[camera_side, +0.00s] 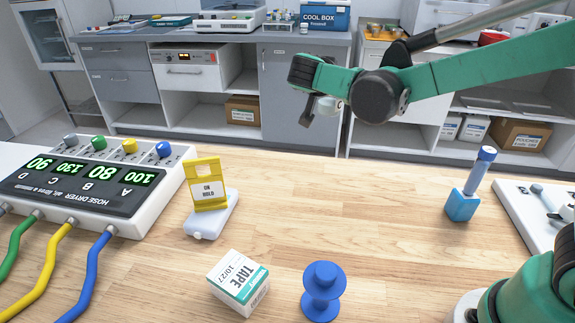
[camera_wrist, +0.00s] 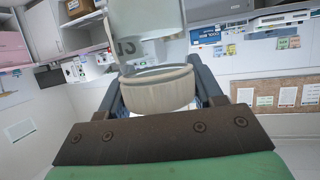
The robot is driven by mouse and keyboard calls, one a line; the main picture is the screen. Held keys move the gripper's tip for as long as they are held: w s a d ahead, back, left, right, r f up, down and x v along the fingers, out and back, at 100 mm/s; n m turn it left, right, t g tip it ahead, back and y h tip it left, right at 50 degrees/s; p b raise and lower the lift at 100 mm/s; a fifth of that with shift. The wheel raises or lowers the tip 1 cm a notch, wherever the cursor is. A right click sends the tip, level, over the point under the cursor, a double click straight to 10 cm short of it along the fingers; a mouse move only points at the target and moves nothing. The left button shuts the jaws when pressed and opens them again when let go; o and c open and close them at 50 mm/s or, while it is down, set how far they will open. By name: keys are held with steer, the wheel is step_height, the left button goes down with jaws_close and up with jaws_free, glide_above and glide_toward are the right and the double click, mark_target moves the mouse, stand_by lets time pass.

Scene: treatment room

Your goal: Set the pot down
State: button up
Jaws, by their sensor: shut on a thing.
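My gripper (camera_side: 316,112) is high above the wooden table, towards its far side, in the side view. It is shut on a small pale pot (camera_side: 327,105), which is partly hidden by the dark fingers. In the wrist view the pot (camera_wrist: 160,92) is a beige-white round vessel between the two grey fingers, with its rim showing. A paler part with grey lettering shows beyond the rim. The pot is clear of the table (camera_side: 290,205), with nothing touching it from below. Its base and contents are hidden.
A hose dryer (camera_side: 75,185) with coloured hoses stands left. A yellow sign on a white base (camera_side: 211,216), a tape box (camera_side: 238,281), a blue spool (camera_side: 322,290) and a blue holder (camera_side: 461,205) stand on the table. The middle is clear.

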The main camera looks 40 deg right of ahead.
steer(key=s+d+r+m+g+h, duration=0.2)
steer(key=s+d+r+m+g, duration=0.1)
steer(key=s+d+m+g, duration=0.75)
steer(key=f, duration=0.5)
steer(key=w+d+f+n, duration=0.1)
steer(key=f, duration=0.4)
steer(key=f+n+t, duration=0.1)
steer(key=f, duration=0.5)
steer(key=shift+w+d, duration=0.2)
steer(key=shift+d, duration=0.1)
steer(key=shift+f, duration=2.1)
steer(key=o, duration=1.3)
steer(key=shift+f, duration=0.1)
